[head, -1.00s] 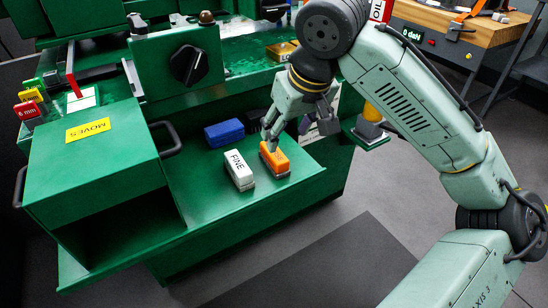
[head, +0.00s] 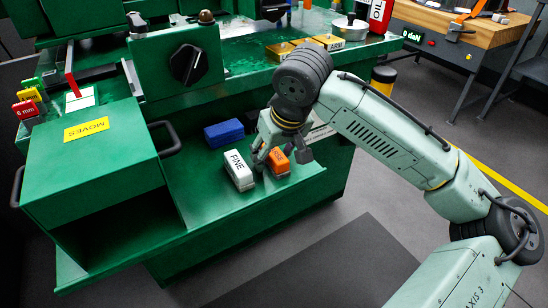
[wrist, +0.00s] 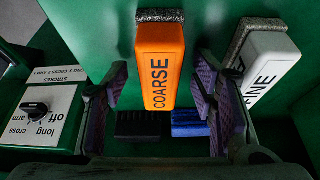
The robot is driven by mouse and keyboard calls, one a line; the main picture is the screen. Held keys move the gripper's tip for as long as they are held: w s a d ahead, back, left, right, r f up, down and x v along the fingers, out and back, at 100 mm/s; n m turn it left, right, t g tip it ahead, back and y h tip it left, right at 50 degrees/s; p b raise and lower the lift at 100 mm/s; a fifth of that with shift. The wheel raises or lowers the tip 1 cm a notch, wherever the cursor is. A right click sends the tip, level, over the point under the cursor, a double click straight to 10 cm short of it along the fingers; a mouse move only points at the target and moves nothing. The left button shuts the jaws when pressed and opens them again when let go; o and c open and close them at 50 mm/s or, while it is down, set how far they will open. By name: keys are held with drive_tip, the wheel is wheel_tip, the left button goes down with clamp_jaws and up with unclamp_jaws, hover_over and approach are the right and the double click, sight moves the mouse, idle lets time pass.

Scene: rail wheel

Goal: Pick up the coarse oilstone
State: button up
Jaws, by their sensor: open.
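The coarse oilstone is an orange block (head: 279,165) with a grey stone edge, lying on the green shelf. In the wrist view the coarse oilstone (wrist: 160,62) shows the word COARSE and sits between my two fingers. My gripper (head: 282,156) is open, with one finger on each side of the orange block. In the wrist view my gripper (wrist: 163,95) shows a gap between each finger and the block. In the head view the fingers partly hide the block.
A white block marked FINE (head: 239,171) lies close to the left of the coarse oilstone, near one finger. A blue block (head: 224,133) lies behind it. A green box with a yellow label (head: 87,130) stands at the left.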

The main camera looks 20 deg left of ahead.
sight(274, 151)
clamp_jaws()
idle(0.5)
drive_tip(key=shift+r, duration=0.15)
drive_tip(key=shift+r, duration=0.55)
wheel_tip(274, 151, up, 2)
drive_tip(key=shift+r, duration=0.25)
drive_tip(key=s+d+r, duration=0.1)
drive_tip(key=s+d, duration=0.3)
drive_tip(key=s, duration=1.1)
drive_tip(key=shift+s, duration=0.25)
drive_tip(key=shift+r, duration=0.1)
